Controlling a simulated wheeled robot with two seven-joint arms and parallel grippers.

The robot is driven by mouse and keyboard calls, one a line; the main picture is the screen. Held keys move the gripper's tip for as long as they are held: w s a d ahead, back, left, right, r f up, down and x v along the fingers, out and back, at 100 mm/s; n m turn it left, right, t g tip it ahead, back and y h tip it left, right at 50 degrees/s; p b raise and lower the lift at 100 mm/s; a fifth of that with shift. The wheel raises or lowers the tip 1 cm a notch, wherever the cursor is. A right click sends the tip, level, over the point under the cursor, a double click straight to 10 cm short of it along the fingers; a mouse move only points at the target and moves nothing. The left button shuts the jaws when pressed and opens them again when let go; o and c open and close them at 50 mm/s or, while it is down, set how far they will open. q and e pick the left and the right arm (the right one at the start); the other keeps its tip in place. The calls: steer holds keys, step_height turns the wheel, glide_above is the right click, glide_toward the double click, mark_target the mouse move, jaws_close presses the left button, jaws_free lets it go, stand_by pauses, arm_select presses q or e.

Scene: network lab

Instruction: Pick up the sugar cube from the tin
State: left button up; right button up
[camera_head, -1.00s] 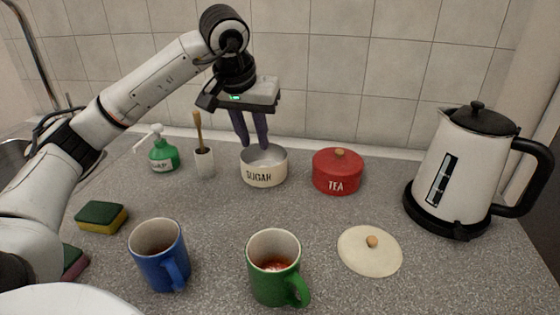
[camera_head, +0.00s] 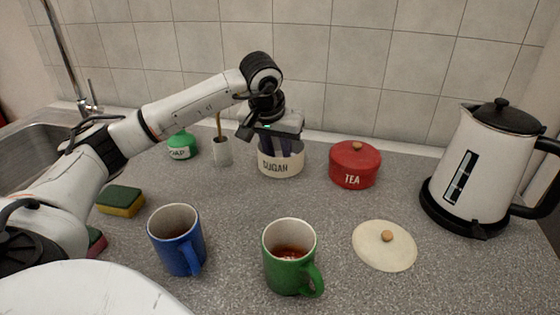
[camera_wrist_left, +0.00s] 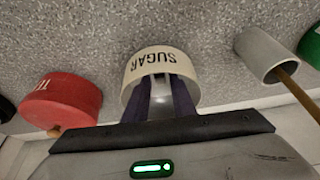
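The white tin marked SUGAR (camera_head: 281,167) stands on the counter near the wall; it also shows in the left wrist view (camera_wrist_left: 160,62). My left gripper (camera_head: 279,150) points down into the tin, its dark fingertips below the rim. In the left wrist view the two fingers (camera_wrist_left: 161,98) stand apart, with the pale inside of the tin between them, so the gripper looks open. I cannot make out a sugar cube; the gripper and the tin's wall hide most of the inside. My right gripper is not in view.
A red TEA tin (camera_head: 355,165) stands right of the sugar tin, and a white pot with a brush (camera_head: 222,152) stands left. A cream lid (camera_head: 384,246), a green mug (camera_head: 289,258) and a blue mug (camera_head: 176,240) are nearer. A kettle (camera_head: 482,170) is at right.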

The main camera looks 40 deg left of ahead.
arm_select(q)
steer(key=shift+c, duration=0.3)
jaws_close()
steer(key=shift+r, duration=0.1)
